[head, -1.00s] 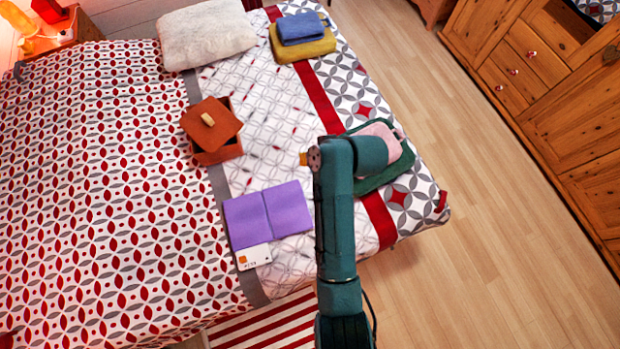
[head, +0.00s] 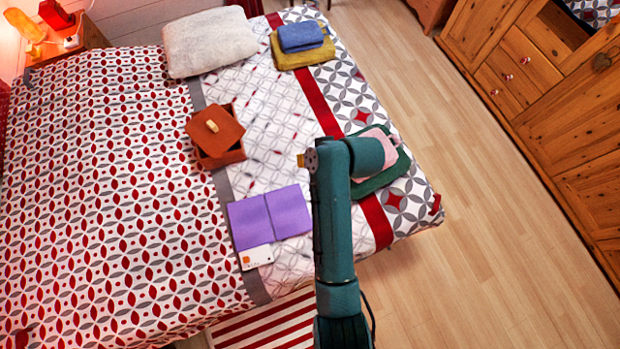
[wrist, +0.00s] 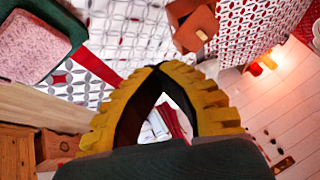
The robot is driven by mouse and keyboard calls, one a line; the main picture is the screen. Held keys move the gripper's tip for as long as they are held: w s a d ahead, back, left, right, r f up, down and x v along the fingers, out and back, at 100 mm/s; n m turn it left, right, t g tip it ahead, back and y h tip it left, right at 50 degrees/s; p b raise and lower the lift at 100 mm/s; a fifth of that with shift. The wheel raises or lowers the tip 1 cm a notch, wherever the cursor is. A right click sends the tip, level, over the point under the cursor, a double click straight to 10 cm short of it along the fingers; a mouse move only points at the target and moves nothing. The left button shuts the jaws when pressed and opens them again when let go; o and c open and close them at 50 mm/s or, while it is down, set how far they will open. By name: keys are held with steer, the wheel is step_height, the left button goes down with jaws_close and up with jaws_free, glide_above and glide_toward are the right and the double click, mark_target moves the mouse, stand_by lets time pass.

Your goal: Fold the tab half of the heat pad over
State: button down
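A purple pad of two flat halves with a crease between them (head: 286,212) lies open on the bed; it looks like the heat pad, though no tab is clear on it. A white card (head: 257,256) lies at its near edge. My gripper fingers (wrist: 160,70) are yellow and ribbed, and their tips meet with nothing visible between them. The purple pad does not show in the wrist view.
A pink pad on a dark green one (head: 381,178) lies partly behind my arm; pink shows in the wrist view (wrist: 38,45). An orange-brown box with a tilted lid (head: 216,135), a pale pillow (head: 209,42) and a blue-and-yellow stack (head: 302,50) lie farther back. Open floor is right.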

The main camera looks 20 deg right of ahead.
step_height(320, 180, up, 20)
steer(key=a+p, duration=0.2)
steer(key=p, duration=0.1)
steer(key=shift+p, duration=0.3)
stand_by(1.3)
steer(key=shift+r, duration=0.1)
step_height(320, 180, up, 8)
steer(key=shift+a+r, duration=0.15)
steer(key=shift+a, duration=0.3)
steer(key=shift+r, duration=0.1)
steer(key=shift+a+r, duration=0.2)
steer(key=shift+r, duration=1.75)
steer(key=shift+r, duration=0.1)
steer(key=shift+a+r, duration=0.15)
steer(key=shift+r, duration=0.9)
steer(key=shift+a+r, duration=0.1)
steer(key=shift+r, duration=0.9)
